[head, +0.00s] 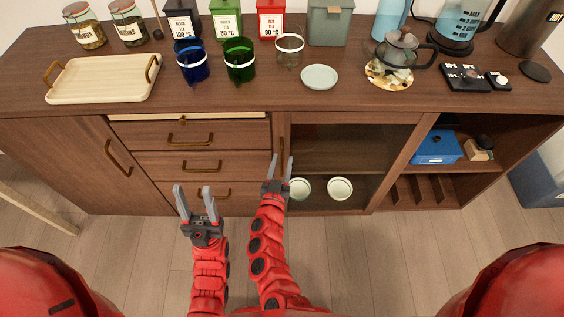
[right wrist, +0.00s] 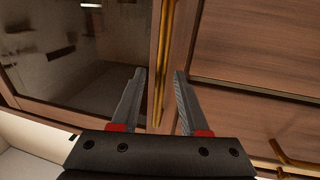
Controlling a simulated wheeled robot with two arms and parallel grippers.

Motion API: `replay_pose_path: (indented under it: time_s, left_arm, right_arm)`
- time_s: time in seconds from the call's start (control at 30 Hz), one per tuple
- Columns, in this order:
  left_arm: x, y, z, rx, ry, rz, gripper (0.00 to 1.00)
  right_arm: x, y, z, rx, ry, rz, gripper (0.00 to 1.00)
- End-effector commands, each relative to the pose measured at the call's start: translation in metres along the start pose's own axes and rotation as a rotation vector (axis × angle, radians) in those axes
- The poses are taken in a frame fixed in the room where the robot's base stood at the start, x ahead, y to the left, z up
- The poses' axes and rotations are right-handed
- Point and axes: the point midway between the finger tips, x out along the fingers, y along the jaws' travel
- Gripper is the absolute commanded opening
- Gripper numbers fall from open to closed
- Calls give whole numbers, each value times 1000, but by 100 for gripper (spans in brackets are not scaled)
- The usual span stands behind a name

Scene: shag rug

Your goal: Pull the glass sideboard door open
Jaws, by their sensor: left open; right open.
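The glass sideboard door (head: 345,150) has a wooden frame and looks closed. White bowls show through its pane in the head view. It also shows in the right wrist view (right wrist: 75,60) on the left, with its brass vertical bar handle (right wrist: 167,50). My right gripper (head: 281,162) is open at the door's left edge; its fingers (right wrist: 159,74) point at the handle, one to either side of it. I cannot tell whether they touch it. My left gripper (head: 194,190) is open and empty in front of the lower drawers.
Drawers with brass handles (head: 190,138) lie left of the door. An open shelf with a blue box (head: 437,147) lies to its right. The top holds a tray (head: 103,78), mugs, canisters and a teapot (head: 402,52). The wooden floor (head: 345,250) before the door looks clear.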

Motion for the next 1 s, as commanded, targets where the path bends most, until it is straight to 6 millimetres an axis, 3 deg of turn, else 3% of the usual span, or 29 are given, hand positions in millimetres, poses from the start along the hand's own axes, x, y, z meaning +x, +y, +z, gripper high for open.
replay_pose_path:
  time_s: [0.3,0.53,1.0]
  left_arm:
    - [0,0,0,0,0,0,50]
    - [0,0,0,0,0,0,50]
    - [0,0,0,0,0,0,50]
  right_arm:
    - [2,0,0,0,-1,0,43]
    - [2,0,0,0,0,0,1]
    - [2,0,0,0,0,0,0]
